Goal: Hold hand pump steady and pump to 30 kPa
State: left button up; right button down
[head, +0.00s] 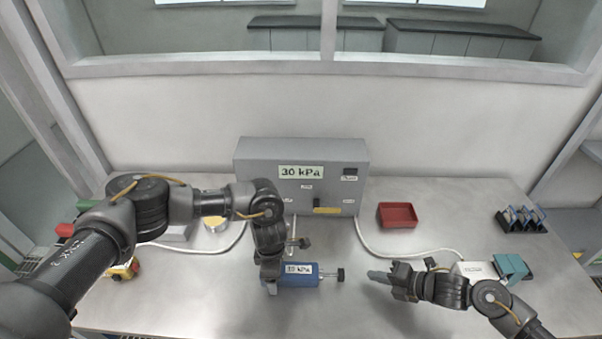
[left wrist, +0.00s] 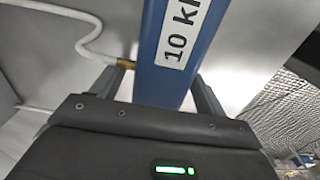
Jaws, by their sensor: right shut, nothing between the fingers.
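The blue hand pump (head: 300,281) lies low over the bench, with a white label that reads 10 kPa in the left wrist view (left wrist: 170,50). Its rod and black knob (head: 340,275) stick out to the right. My left gripper (head: 270,284) is at the pump's left end, its fingers on either side of the blue body; I cannot tell whether they press on it. My right gripper (head: 378,277) is shut and empty, to the right of the knob and apart from it. The grey box (head: 255,180) behind carries a 30 kPa sign (head: 302,172).
A red tray (head: 398,216) stands to the right of the box. A white hose (head: 405,256) runs to a white block (head: 478,268) beside a teal piece (head: 511,268). A dark rack (head: 521,220) is at far right. A yellow-based item (head: 124,270) sits at left.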

pick_arm(q)
notch_tip(320, 180, up, 12)
dwell(0.7)
